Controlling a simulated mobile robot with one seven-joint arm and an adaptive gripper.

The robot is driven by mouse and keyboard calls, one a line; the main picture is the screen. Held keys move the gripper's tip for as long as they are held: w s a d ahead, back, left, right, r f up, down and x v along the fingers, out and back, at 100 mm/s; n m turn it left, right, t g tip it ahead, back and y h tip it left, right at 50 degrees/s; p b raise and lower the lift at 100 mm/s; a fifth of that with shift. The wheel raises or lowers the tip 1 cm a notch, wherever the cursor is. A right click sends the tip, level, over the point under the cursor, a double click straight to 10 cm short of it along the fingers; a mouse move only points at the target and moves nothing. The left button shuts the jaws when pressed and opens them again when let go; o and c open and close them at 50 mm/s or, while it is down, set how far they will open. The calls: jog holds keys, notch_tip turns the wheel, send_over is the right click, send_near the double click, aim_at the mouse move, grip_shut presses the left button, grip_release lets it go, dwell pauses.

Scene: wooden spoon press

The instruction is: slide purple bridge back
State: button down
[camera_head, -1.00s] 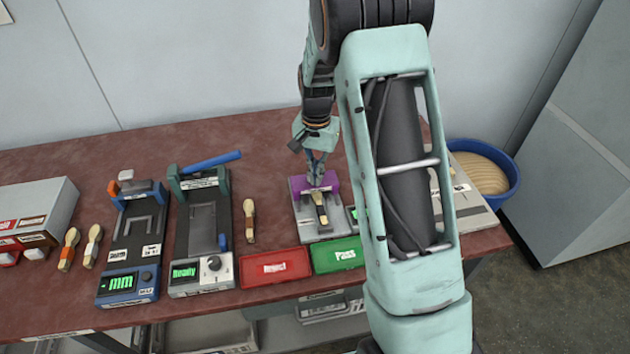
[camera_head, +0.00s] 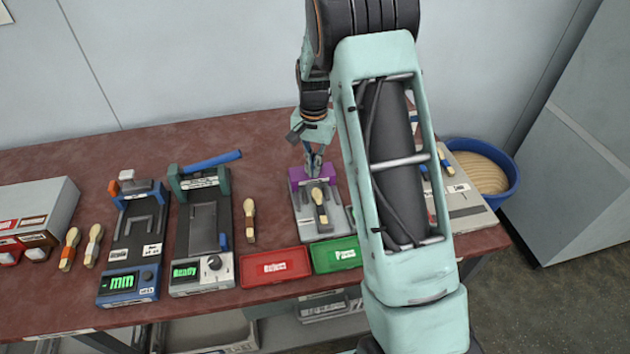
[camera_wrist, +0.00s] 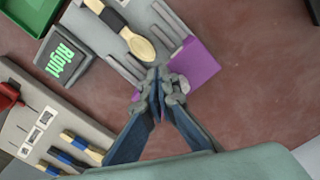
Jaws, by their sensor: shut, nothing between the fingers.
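The purple bridge (camera_head: 297,174) sits at the back end of a grey fixture (camera_head: 303,220) on the bench. It also shows in the wrist view (camera_wrist: 203,66), clear of the spoon's bowl. A wooden spoon (camera_head: 319,197) with a dark band lies along the fixture, and its pale bowl shows in the wrist view (camera_wrist: 138,46). My gripper (camera_head: 313,172) points down at the bridge, its fingers shut and empty. In the wrist view the fingertips (camera_wrist: 160,88) are at the bridge's edge and overlap it; I cannot tell if they touch.
A green tray (camera_head: 337,256) and a red tray (camera_head: 275,268) lie in front. A blue-rimmed basket (camera_head: 516,180) stands right. Bench behind the fixture is clear.

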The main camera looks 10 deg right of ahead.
jog(key=shift+s, duration=0.45)
notch_tip(320, 180, up, 7)
jog(key=p, duration=0.4)
dwell(0.6)
